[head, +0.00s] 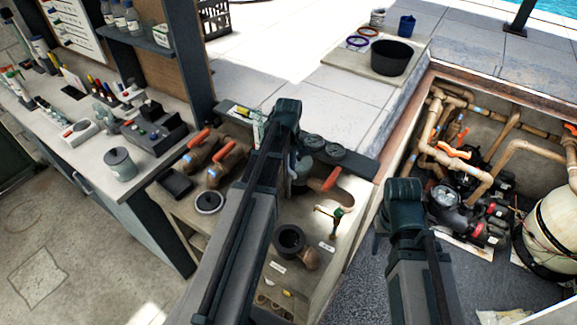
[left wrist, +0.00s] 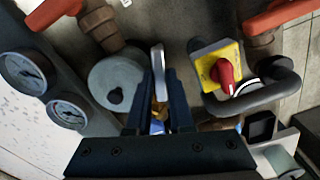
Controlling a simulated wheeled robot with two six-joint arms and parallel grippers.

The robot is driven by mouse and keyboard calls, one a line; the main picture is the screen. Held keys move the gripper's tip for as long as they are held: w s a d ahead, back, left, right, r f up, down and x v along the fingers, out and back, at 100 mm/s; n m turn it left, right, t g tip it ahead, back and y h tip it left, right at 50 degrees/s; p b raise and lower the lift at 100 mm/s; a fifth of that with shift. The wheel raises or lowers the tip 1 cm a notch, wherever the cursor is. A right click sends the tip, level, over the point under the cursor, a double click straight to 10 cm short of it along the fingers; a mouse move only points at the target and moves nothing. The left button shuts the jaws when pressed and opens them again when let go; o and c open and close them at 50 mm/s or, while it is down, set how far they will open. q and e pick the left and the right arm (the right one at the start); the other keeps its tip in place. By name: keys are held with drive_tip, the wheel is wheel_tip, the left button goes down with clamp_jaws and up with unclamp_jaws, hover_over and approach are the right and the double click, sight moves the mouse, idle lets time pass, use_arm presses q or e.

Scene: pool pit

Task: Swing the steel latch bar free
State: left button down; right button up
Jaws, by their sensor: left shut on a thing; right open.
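In the left wrist view, my left gripper (left wrist: 158,92) is shut on a narrow, light grey metal bar (left wrist: 158,58), which looks like the steel latch bar. The bar's rounded end shows just past the fingertips; the rest is hidden between the fingers. In the head view, my left arm (head: 283,120) reaches over the valve bench and hides the bar and the fingertips. My right gripper (head: 402,198) is open at the bench's right side, above the dark pit floor; its fingertips are mostly hidden.
In the left wrist view, a red knob on a yellow plate (left wrist: 222,70) sits right of the bar. A round grey housing (left wrist: 118,82) and gauges (left wrist: 25,72) are at its left. Orange-handled valves (head: 205,150) stand on the bench. Pumps and pipes (head: 455,200) fill the pit at right.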

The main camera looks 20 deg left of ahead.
use_arm(q)
drive_tip(key=shift+n, duration=2)
drive_tip(key=c, duration=0.8)
unclamp_jaws()
drive_tip(key=shift+r, duration=0.1)
wheel_tip(320, 180, up, 14)
drive_tip(key=p, duration=1.3)
drive_tip(key=shift+f+p, duration=0.2)
drive_tip(key=shift+p, duration=0.2)
